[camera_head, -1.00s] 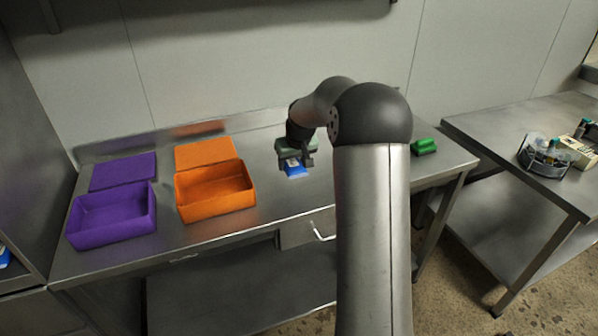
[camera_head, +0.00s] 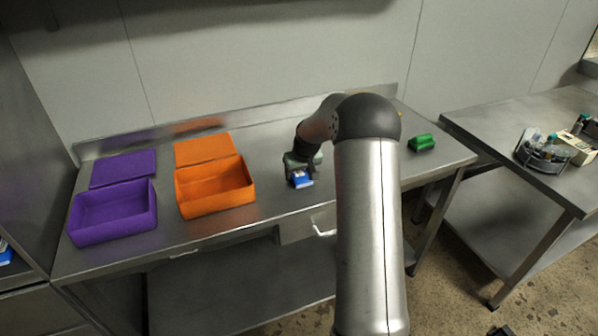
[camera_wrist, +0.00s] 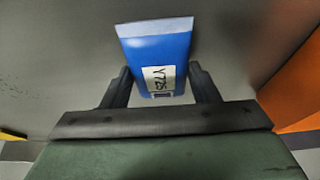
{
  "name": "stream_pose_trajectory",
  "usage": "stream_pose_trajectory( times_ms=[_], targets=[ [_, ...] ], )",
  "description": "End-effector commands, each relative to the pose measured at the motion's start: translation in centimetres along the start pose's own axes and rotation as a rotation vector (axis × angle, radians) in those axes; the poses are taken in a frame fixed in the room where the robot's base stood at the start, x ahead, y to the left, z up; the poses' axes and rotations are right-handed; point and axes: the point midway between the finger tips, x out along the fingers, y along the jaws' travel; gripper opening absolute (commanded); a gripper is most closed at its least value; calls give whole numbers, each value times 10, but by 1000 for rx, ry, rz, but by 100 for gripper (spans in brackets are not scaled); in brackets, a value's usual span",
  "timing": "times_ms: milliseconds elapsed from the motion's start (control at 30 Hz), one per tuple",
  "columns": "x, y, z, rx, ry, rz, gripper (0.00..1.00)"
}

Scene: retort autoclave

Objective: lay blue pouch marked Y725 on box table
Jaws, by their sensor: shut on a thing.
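The blue pouch (camera_wrist: 158,60) has a pale band at one end and a white label reading Y725 in the wrist view. My gripper (camera_wrist: 160,88) is shut on it, with one finger at each side. In the head view the pouch (camera_head: 302,181) shows small and blue at the end of my gripper (camera_head: 301,177), over the steel box table (camera_head: 270,150), near its front edge. I cannot tell whether the pouch touches the table top.
An orange box (camera_head: 215,201) with its lid (camera_head: 204,150) and a purple box (camera_head: 112,228) with its lid (camera_head: 123,169) sit at left. A green object (camera_head: 422,143) lies at right. A second table (camera_head: 490,120) holds a rack (camera_head: 541,158). The table between orange box and gripper is clear.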

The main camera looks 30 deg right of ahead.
Motion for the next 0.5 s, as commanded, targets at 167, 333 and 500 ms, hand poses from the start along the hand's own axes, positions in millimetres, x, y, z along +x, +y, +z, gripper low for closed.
stream_pose_trajectory(
  times_ms=[167, 333, 500],
  targets=[
    [1, 0, 0, 0, 0, 0, 76],
    [0, 0, 0, 0, 0, 0, 76],
    [-8, 0, -1, 0, 2, 1, 76]
  ],
)
